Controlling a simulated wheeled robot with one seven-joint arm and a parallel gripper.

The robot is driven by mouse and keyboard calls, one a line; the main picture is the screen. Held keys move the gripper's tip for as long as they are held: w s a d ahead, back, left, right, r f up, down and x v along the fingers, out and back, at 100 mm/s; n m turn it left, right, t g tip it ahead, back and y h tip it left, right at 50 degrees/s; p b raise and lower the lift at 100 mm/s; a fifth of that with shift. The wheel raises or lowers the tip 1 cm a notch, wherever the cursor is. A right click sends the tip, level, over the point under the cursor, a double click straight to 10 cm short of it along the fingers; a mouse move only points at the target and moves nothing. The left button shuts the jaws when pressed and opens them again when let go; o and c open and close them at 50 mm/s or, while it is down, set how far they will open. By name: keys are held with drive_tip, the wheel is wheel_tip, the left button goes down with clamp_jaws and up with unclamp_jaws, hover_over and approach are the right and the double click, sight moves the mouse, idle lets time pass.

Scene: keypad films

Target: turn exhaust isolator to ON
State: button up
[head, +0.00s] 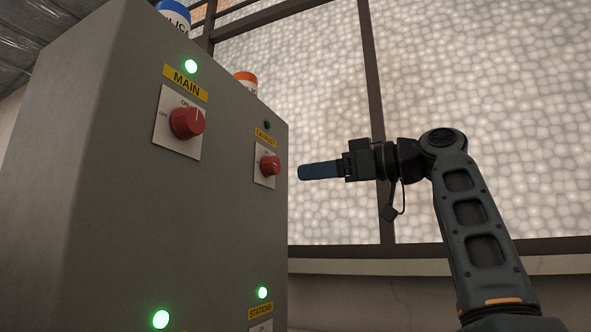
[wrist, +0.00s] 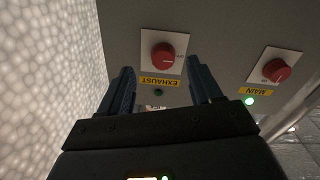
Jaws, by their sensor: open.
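The exhaust isolator is a red knob (head: 270,165) on a white plate, under a yellow EXHAUST label (head: 265,138) on the grey cabinet. The lamp (head: 267,125) above it is dark. In the wrist view, which is upside down, the exhaust knob (wrist: 163,56) has a pale mark running roughly sideways to the right, seemingly the OFF side. My gripper (head: 303,171) is just right of the knob in the head view, with blue fingers. In the wrist view my gripper (wrist: 160,80) has its fingers apart, with the knob framed between and beyond them. Nothing is held and no contact shows.
The MAIN red knob (head: 187,122) is left of it, with its mark up at ON and its lamp (head: 191,66) lit green. The STATIONS label (head: 261,311) is below, near lit green lamps. Blue and orange-topped containers stand on the cabinet. The space before the window (head: 330,100) is clear.

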sight(277, 165)
drive_tip(key=shift+n+g, duration=0.3)
drive_tip(key=a, duration=0.2)
drive_tip(key=w+a+r+p, duration=0.1)
drive_tip(key=a, duration=0.1)
drive_tip(key=a+r+p, duration=0.1)
drive_tip(key=a, duration=0.1)
drive_tip(key=shift+w+a+r, duration=0.1)
drive_tip(key=shift+w+r, duration=0.05)
drive_tip(key=shift+w, duration=0.25)
drive_tip(key=shift+w+a+p, duration=0.2)
drive_tip(key=shift+a+p, duration=0.15)
drive_tip(key=shift+a, duration=0.15)
drive_tip(key=c, duration=1)
